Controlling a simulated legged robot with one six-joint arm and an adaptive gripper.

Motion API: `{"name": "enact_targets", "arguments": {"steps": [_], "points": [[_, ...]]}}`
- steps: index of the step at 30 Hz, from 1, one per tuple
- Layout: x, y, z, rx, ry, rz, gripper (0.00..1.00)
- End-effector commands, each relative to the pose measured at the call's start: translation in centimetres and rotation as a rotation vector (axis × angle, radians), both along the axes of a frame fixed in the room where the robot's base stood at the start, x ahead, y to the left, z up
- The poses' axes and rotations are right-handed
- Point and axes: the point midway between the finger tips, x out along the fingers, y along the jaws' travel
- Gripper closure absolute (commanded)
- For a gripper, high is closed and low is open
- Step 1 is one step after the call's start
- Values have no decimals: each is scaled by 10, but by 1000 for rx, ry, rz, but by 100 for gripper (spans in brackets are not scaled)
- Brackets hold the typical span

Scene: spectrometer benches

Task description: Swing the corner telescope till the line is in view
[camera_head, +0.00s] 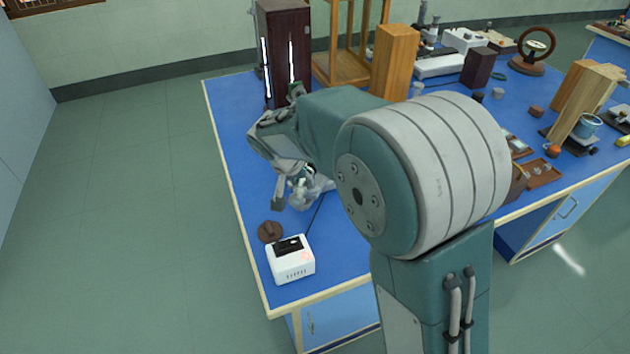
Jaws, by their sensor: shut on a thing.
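My gripper (290,196) is low over the left part of the blue bench, beyond my forearm. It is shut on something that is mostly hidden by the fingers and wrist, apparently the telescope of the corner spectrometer. A small grey, metallic-looking shape shows against the fingers, too small to make out. I cannot tell which way the telescope points, and no view through its eyepiece is given, so the line cannot be seen.
A white box with a black top (290,265) and a brown round piece (270,232) stand near the bench's front left corner. A dark wooden cabinet with bright tubes (284,40) stands behind my gripper. A wooden block (395,60) and the blue bench (232,135) lie around my arm.

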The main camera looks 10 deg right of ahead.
Motion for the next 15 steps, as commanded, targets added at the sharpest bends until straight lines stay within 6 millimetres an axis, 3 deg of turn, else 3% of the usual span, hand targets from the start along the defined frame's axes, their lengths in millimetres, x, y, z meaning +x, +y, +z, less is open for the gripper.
{"name": "enact_targets", "arguments": {"steps": [15], "points": [[3, 10, -3, -1, 6, -49, 100]]}}
